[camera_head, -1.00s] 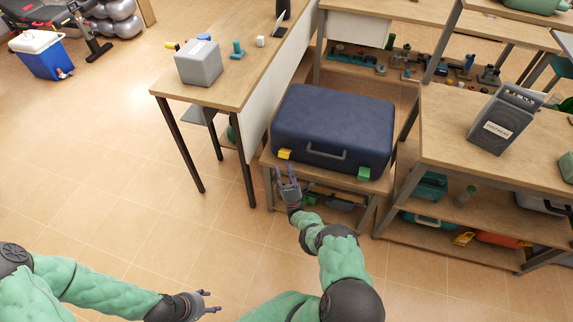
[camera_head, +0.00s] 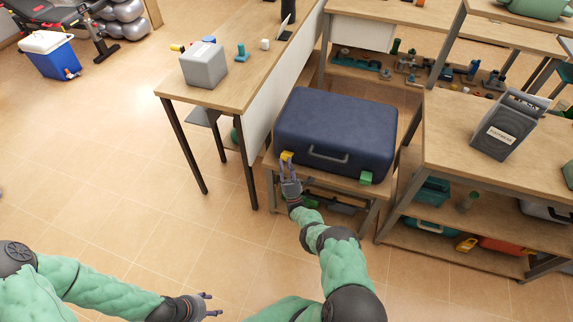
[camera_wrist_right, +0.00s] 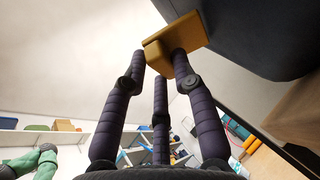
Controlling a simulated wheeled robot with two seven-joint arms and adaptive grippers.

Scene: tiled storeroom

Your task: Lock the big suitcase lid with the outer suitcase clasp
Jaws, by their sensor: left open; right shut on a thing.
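The big dark blue suitcase (camera_head: 335,125) lies flat with its lid down and its handle (camera_head: 328,156) facing me. A yellow clasp (camera_head: 286,155) is at its front left and a green clasp (camera_head: 366,177) at its front right. My right gripper (camera_head: 288,168) is at the yellow clasp, fingers pointing up. In the right wrist view, its fingers (camera_wrist_right: 160,65) are shut on the yellow clasp (camera_wrist_right: 178,38), which stands beside the dark suitcase side (camera_wrist_right: 262,35). My left gripper (camera_head: 208,304) is open and empty, low over the floor, away from the suitcase.
The suitcase rests on a low wooden shelf (camera_head: 330,181) between a tall table (camera_head: 232,85) at left and a shelved bench (camera_head: 460,158) at right. A grey box (camera_head: 204,66) stands on the left table. The tiled floor in front is clear.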

